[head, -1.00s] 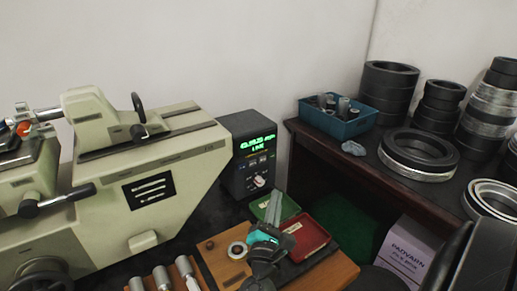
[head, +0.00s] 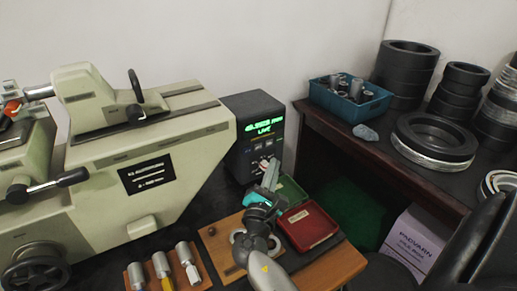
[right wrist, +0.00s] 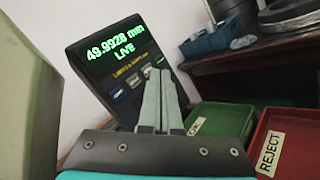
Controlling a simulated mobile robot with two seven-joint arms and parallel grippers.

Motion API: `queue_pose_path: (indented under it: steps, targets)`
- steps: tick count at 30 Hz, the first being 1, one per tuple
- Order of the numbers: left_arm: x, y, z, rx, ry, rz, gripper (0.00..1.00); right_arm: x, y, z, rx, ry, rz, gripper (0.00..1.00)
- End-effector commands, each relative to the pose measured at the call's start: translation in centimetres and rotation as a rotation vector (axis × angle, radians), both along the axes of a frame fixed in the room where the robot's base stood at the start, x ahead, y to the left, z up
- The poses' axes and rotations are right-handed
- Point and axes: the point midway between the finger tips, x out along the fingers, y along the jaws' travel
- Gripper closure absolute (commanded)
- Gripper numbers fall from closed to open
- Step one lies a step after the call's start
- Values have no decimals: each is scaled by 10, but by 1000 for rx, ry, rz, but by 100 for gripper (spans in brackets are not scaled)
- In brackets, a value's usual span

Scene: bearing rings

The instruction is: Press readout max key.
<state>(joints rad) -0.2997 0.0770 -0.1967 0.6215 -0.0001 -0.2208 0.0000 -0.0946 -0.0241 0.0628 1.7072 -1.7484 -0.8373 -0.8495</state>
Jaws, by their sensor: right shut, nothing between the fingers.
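The readout (head: 251,128) is a dark box with a green lit display, standing to the right of the pale green machine. In the right wrist view, the readout (right wrist: 112,52) shows "49.9928 mm" and "LIVE", with a row of small keys below the display. My right gripper (head: 271,165) is shut and empty, its fingers pointing at the readout's lower front. In the right wrist view, the fingertips of this gripper (right wrist: 158,74) overlap the right part of the key row. They hide part of it, and I cannot tell whether they touch a key. My left gripper is not in view.
A green tray (head: 292,191) and a red reject tray (head: 308,228) lie right of my gripper. The pale green measuring machine (head: 150,150) stands close on the left. A blue bin (head: 371,103) and black rings (head: 432,142) sit on the right shelf.

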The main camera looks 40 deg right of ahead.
Motion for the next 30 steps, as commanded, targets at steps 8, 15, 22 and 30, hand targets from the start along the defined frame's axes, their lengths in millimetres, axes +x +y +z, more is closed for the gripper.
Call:
queue_pose_path:
  steps: [8,15,22,30]
  targets:
    - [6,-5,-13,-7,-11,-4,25,35,-4,-2,-1,-1,-1,100]
    - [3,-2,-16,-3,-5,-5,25,47,-5,0,1,0,-1,100]
    - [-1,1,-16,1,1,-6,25,47,-5,0,1,2,0,100]
    - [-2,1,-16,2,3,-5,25,47,-5,0,1,2,0,100]
